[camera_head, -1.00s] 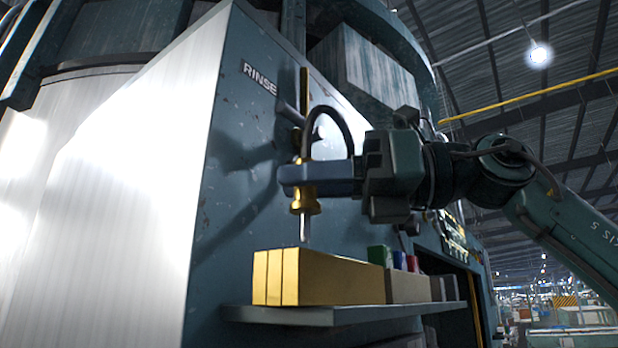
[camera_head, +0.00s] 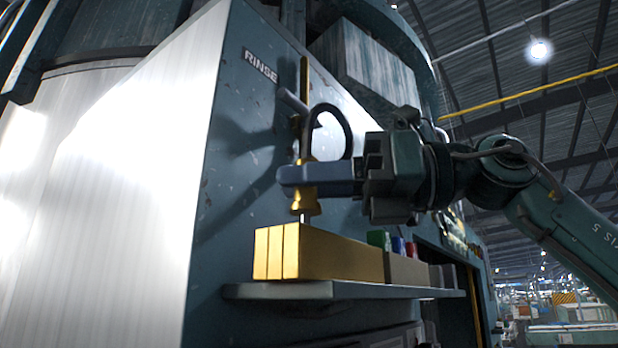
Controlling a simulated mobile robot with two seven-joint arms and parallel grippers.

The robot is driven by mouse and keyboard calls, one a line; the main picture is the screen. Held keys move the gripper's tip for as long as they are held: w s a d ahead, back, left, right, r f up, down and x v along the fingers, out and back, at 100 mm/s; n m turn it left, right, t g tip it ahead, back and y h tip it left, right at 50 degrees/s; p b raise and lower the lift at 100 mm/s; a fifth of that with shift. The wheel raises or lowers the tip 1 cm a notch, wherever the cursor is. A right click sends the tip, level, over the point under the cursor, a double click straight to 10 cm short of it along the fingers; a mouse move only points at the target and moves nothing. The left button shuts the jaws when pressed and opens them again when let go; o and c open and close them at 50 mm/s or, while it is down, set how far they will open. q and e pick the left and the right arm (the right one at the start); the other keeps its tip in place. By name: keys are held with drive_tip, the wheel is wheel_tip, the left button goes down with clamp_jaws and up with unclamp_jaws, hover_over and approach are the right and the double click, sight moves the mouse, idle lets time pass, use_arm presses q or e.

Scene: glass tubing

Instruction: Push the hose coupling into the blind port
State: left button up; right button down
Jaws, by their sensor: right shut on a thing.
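My right gripper (camera_head: 292,182) is shut on the brass hose coupling (camera_head: 306,205). The coupling is upright, with its flared collar below the fingers. A black hose (camera_head: 349,128) loops up from it and back toward the wrist. A short grey tip (camera_head: 304,219) shows under the collar and meets the top edge line of the brass block (camera_head: 340,256). I cannot tell whether the tip is inside the block or behind its edge. The blind port cannot be made out, as the block's top is not visible from this low view. My left gripper is not in view.
The block stands on a grey shelf (camera_head: 340,290) fixed to a teal machine panel marked RINSE (camera_head: 260,65). Behind it are a tan block (camera_head: 408,270) and green (camera_head: 379,240), blue and red pieces. A brass rod (camera_head: 304,85) and grey fitting sit above the coupling. Open room lies right.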

use_arm(q)
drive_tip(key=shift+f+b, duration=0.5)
drive_tip(key=shift+b, duration=0.25)
use_arm(e)
drive_tip(key=shift+f, duration=1)
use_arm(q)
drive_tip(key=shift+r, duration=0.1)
use_arm(e)
drive_tip(key=c, duration=1.2)
unclamp_jaws()
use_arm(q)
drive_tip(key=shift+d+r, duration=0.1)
use_arm(e)
drive_tip(key=shift+d, duration=0.2)
use_arm(q)
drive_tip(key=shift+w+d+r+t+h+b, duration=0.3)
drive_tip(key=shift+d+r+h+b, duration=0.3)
drive_tip(key=shift+b, duration=0.2)
use_arm(e)
drive_tip(key=d, duration=0.4)
drive_tip(key=s+d, duration=0.1)
drive_tip(key=d, duration=0.7)
drive_tip(key=shift+s+d+r, duration=0.1)
drive_tip(key=shift+s+d, duration=0.15)
drive_tip(key=shift+d, duration=0.15)
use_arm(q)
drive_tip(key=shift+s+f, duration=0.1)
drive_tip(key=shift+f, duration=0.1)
